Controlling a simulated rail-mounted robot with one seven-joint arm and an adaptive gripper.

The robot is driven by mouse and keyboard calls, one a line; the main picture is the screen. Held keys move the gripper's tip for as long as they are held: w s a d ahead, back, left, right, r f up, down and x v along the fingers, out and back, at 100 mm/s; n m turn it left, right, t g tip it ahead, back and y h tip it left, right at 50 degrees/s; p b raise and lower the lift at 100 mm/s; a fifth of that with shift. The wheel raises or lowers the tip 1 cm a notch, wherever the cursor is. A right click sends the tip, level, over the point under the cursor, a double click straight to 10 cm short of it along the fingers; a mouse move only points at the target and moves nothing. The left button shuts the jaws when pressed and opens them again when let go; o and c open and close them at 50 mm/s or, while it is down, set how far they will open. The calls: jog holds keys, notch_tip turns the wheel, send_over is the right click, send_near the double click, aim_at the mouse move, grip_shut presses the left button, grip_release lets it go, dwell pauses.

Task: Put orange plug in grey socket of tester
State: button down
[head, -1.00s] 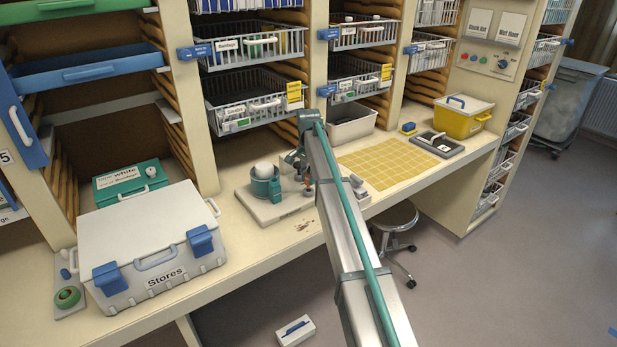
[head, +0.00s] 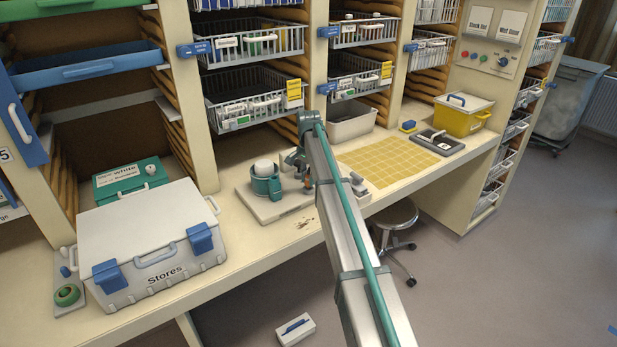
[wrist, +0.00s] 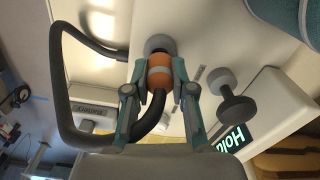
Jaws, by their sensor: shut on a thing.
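The orange plug (wrist: 159,72), with a pale band and a thick black cable (wrist: 62,105), is between the two fingers of my gripper (wrist: 159,82) in the wrist view. My gripper is shut on it. The plug's far end meets a dark grey round collar, seemingly the grey socket (wrist: 158,43), on a pale surface. How deep the plug sits in it cannot be told. In the head view my gripper (head: 306,180) is low over the bench beside a teal cup, and my arm hides much of the plug and socket.
The teal cup (head: 265,185) with a white ball stands on a pale plate left of my gripper. A dark grey knob (wrist: 237,108) and a box with a green "Hold" sign (wrist: 230,138) are close on the right in the wrist view. A yellow grid mat (head: 387,162) lies to the right.

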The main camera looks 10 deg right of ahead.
jog(key=shift+f, duration=0.7)
jog(key=c, duration=0.9)
grip_release()
jog(key=shift+r, duration=0.1)
